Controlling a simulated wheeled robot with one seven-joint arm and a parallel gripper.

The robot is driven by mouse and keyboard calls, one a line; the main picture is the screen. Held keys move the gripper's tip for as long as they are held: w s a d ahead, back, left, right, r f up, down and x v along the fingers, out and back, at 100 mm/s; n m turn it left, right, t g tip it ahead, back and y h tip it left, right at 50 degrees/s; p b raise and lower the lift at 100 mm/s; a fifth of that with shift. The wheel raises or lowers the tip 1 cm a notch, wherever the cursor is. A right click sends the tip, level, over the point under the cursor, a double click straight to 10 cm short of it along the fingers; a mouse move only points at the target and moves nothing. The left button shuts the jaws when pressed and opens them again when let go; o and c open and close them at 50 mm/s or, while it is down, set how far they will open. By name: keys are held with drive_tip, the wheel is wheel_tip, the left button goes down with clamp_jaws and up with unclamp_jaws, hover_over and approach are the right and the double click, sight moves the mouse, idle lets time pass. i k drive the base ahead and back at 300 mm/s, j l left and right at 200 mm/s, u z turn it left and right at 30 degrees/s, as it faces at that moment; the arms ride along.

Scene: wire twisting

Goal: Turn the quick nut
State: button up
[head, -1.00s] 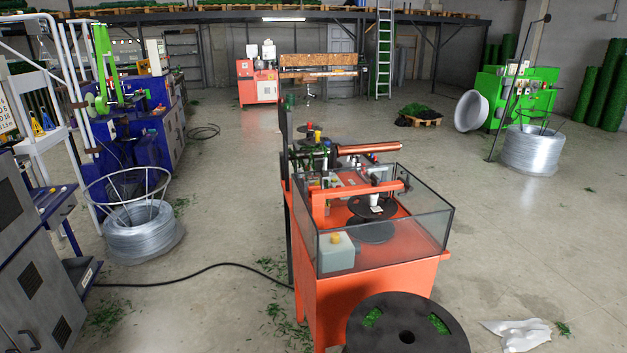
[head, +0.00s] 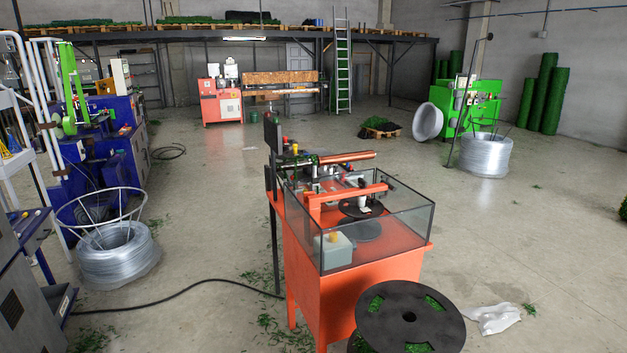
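The orange wire-twisting machine (head: 305,262) stands in the middle of the head view with a clear-walled guard box on top. Inside the box is a black disc (head: 361,208) with a pale upright piece (head: 363,197) at its centre, under an orange arm (head: 345,194). This may be where the quick nut sits, but I cannot make the nut out for certain at this size. A large black reel (head: 385,309) with green material in its slots is at the machine's near side. My gripper is not in view.
A black cable (head: 180,292) runs across the floor left of the machine. A wire coil on a stand (head: 118,255) is at left. A white bag (head: 493,318) lies right of the reel. Floor to the right is largely clear.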

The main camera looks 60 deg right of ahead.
sight(363, 183)
drive_tip(key=i+z, duration=0.4)
drive_tip(key=i+j+z, duration=0.2)
drive_tip(key=i+z, duration=0.25)
drive_tip(key=i, duration=0.15)
drive_tip(key=i+l+z, duration=0.1)
drive_tip(key=i+z, duration=0.35)
drive_tip(key=i, duration=0.15)
drive_tip(key=i+z, duration=0.5)
drive_tip(key=i+j+z, duration=0.45)
drive_tip(key=i, duration=0.15)
drive_tip(key=i+l+z, duration=0.15)
drive_tip(key=i+z, duration=0.25)
drive_tip(key=i+l+z, duration=0.1)
drive_tip(key=z, duration=0.3)
drive_tip(key=i+j+z, duration=0.1)
drive_tip(key=i+z, duration=0.35)
drive_tip(key=i+l, duration=0.05)
drive_tip(key=i, duration=0.05)
